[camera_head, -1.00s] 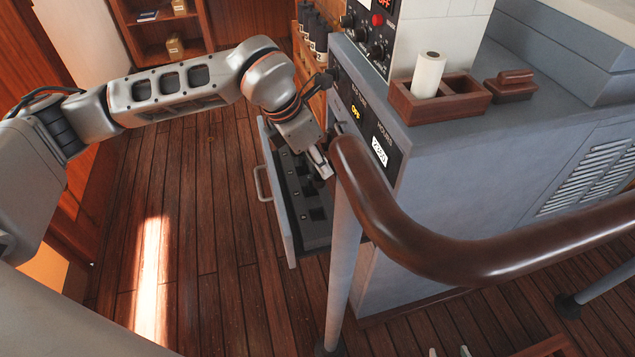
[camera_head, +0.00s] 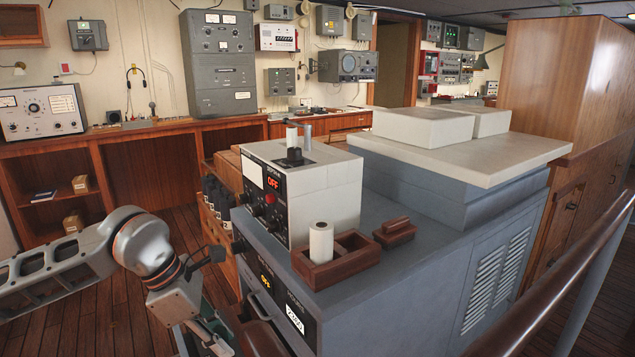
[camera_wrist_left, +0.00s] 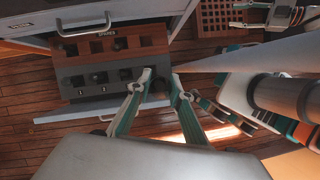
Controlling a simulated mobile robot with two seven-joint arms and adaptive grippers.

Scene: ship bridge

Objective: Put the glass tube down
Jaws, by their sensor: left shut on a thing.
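My left gripper (camera_head: 222,345) is low beside the console's left side, partly cut off by the lower edge of the head view. In the left wrist view its fingertips (camera_wrist_left: 161,80) are over the edge of an open drawer (camera_wrist_left: 60,117), a small gap between them. The clear glass tube between them cannot be made out. The drawer holds a slotted tray (camera_wrist_left: 97,82) with a row of dark square slots in grey and another in a brown part. My right gripper (camera_wrist_left: 240,14) shows at the top right of the wrist view, its fingers apart and empty.
The grey console (camera_head: 430,235) carries an instrument box (camera_head: 320,195) and a wooden holder (camera_head: 340,265) with a white roll (camera_head: 321,241). A brown handrail (camera_head: 560,285) crosses at the right. A wooden grating (camera_wrist_left: 213,18) lies beyond the drawer in the wrist view.

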